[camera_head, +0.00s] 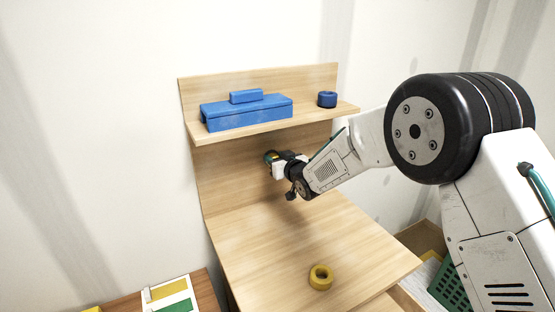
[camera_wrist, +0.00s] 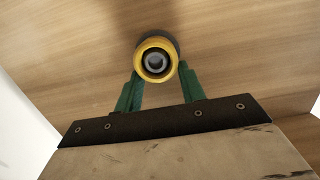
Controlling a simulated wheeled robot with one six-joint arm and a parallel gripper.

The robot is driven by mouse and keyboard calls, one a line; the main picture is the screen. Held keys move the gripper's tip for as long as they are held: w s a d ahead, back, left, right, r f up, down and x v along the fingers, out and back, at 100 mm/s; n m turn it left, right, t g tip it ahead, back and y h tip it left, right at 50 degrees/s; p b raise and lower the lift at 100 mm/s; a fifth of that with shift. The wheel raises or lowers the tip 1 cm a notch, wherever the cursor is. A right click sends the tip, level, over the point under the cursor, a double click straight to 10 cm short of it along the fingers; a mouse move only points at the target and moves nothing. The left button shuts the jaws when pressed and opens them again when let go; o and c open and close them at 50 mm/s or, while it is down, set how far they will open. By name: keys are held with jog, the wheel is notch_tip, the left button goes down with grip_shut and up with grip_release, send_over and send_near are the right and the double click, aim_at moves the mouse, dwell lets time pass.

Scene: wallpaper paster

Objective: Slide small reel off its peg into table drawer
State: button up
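The small reel (camera_wrist: 155,76) is a yellow ring around a dark core with a grey round peg end (camera_wrist: 156,62) in its middle, seen end-on in the wrist view. It sits against the wooden back panel. My gripper (camera_wrist: 160,74) has its green fingers on either side of the reel; whether they press on it I cannot tell. In the head view my gripper (camera_head: 271,158) is at the back panel below the shelf and mostly hides the reel. The table's drawer (camera_head: 381,304) shows only partly at the bottom edge; its inside is not clear.
Another yellow reel (camera_head: 320,283) lies on the table top (camera_head: 290,245). A blue box (camera_head: 246,112) and a blue reel (camera_head: 327,99) are on the shelf (camera_head: 290,124) above my gripper. A green basket (camera_head: 449,285) is at lower right. The middle table top is clear.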

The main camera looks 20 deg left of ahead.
jog(key=shift+c, duration=0.7)
jog(key=shift+f+v, duration=0.2)
jog(key=shift+v, duration=1)
jog(key=shift+f+v, duration=0.2)
jog(key=shift+v, duration=1)
jog(key=shift+f+v, duration=0.15)
jog(key=shift+v, duration=0.85)
jog(key=shift+f+v, duration=0.15)
jog(key=shift+v, duration=0.9)
jog(key=shift+r, duration=0.1)
